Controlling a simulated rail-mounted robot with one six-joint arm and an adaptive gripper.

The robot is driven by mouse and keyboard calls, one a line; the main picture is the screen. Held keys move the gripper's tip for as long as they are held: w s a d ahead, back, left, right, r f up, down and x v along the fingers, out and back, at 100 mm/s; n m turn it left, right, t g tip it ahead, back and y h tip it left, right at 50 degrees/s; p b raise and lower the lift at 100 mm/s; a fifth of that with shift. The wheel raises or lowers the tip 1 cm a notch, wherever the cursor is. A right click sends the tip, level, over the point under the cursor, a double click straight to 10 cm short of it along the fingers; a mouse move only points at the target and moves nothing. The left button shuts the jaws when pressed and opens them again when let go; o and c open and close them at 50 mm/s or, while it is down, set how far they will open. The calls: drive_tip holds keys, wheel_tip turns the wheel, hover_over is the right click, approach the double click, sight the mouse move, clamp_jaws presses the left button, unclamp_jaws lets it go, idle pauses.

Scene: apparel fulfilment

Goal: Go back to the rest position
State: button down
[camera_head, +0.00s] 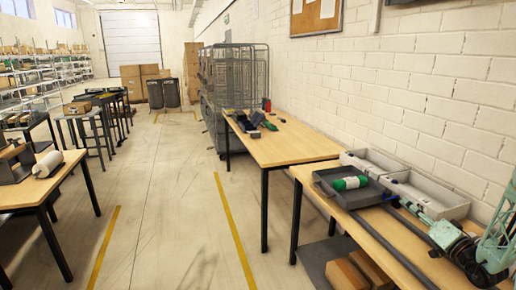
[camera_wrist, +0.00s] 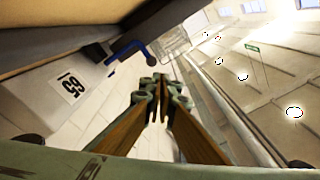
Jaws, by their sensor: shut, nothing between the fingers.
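My gripper (camera_wrist: 158,85) shows in the wrist view with its fingers together and nothing between them. In the head view, my pale green arm is at the lower right, over the right end of the near table (camera_head: 390,248). In the wrist view the room appears strongly tilted, with a white wall and a label reading 63 (camera_wrist: 70,87) at the left.
A dark grey tray (camera_head: 325,183) holding a green and white item (camera_head: 350,183) and light grey bins (camera_head: 368,155) are beside my arm. Brown boxes (camera_head: 360,268) sit below. A farther table (camera_head: 285,145) holds tools. A blue object (camera_wrist: 128,48) shows near my fingers. The aisle is clear.

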drive_tip(key=s+a+r+n+g+y, duration=0.1)
drive_tip(key=a+r+g+y, duration=0.1)
drive_tip(key=a+r, duration=0.45)
drive_tip(key=s+a+r+n+g+y, duration=0.1)
drive_tip(key=a+r+y, duration=0.2)
drive_tip(key=a, duration=0.6)
drive_tip(key=s+a+r+n+g+y, duration=0.15)
drive_tip(key=a+r, duration=0.25)
drive_tip(key=a, duration=0.4)
drive_tip(key=s+a+r+n+g+y, duration=0.1)
drive_tip(key=s+a+r+g, duration=0.3)
drive_tip(key=s+a, duration=0.45)
drive_tip(key=s+a+r+n+g+y, duration=0.15)
drive_tip(key=s+a+r+g, duration=0.3)
drive_tip(key=a, duration=0.75)
drive_tip(key=s+a+r+n+g+h, duration=0.15)
drive_tip(key=s+a, duration=0.25)
drive_tip(key=s, duration=0.7)
drive_tip(key=s+a+m+g+h, duration=0.1)
drive_tip(key=s+a+g+h, duration=0.25)
drive_tip(key=s, duration=0.75)
drive_tip(key=s+d+r+t+h, duration=0.1)
drive_tip(key=s+d+h, duration=0.3)
drive_tip(key=s, duration=0.5)
drive_tip(key=s+d+t+h, duration=0.2)
drive_tip(key=s+d+h, duration=0.2)
drive_tip(key=s, duration=0.4)
drive_tip(key=shift+s+d+r+p, duration=0.35)
drive_tip(key=shift+d, duration=0.2)
